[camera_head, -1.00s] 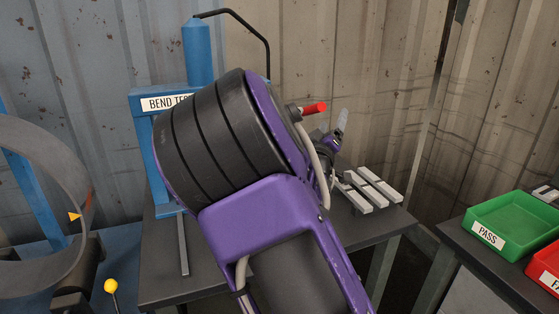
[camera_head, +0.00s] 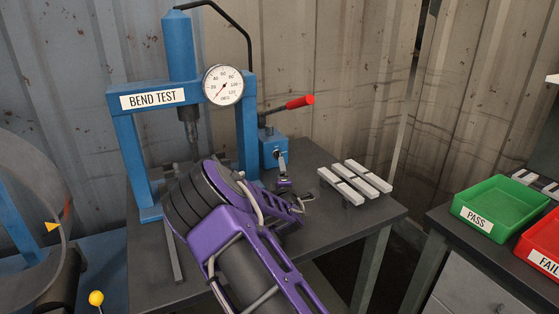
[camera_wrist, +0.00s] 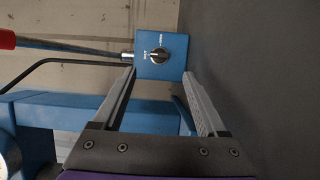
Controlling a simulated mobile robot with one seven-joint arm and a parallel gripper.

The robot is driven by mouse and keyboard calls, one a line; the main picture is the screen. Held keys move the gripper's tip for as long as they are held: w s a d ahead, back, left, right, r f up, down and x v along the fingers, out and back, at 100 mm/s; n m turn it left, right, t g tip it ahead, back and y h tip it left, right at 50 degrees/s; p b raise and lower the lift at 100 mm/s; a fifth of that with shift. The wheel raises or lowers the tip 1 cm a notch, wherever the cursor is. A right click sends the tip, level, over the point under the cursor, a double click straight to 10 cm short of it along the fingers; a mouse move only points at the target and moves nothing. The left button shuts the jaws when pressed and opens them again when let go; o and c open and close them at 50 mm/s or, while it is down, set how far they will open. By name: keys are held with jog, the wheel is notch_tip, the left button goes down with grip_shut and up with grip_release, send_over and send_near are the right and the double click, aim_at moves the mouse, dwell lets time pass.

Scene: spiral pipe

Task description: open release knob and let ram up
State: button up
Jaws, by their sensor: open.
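The release knob (camera_wrist: 158,56) is a small metal knob on the front of the blue pump block (camera_wrist: 175,70). In the wrist view it sits just beyond and between my fingertips, apart from them. My gripper (camera_wrist: 160,78) is open and empty, with one finger on each side of the block's lower part. In the head view the block (camera_head: 268,150) stands right of the blue press frame (camera_head: 249,125), and my gripper (camera_head: 284,170) is in front of it. The dark ram (camera_head: 190,128) hangs below the press crossbeam. My arm hides the area under the ram.
A lever with a red handle (camera_head: 300,101) sticks out right from the block. A gauge (camera_head: 223,85) is on the crossbeam. Pale bars (camera_head: 355,182) lie on the table's right. Green PASS (camera_head: 500,207) and red FAIL (camera_head: 545,240) trays stand farther right.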

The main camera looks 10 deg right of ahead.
aim_at(278, 156)
jog(key=w, duration=0.9)
jog(key=shift+w+d+b, duration=0.2)
jog(key=shift+d+b, duration=0.1)
jog(key=shift+d, duration=0.05)
grip_shut()
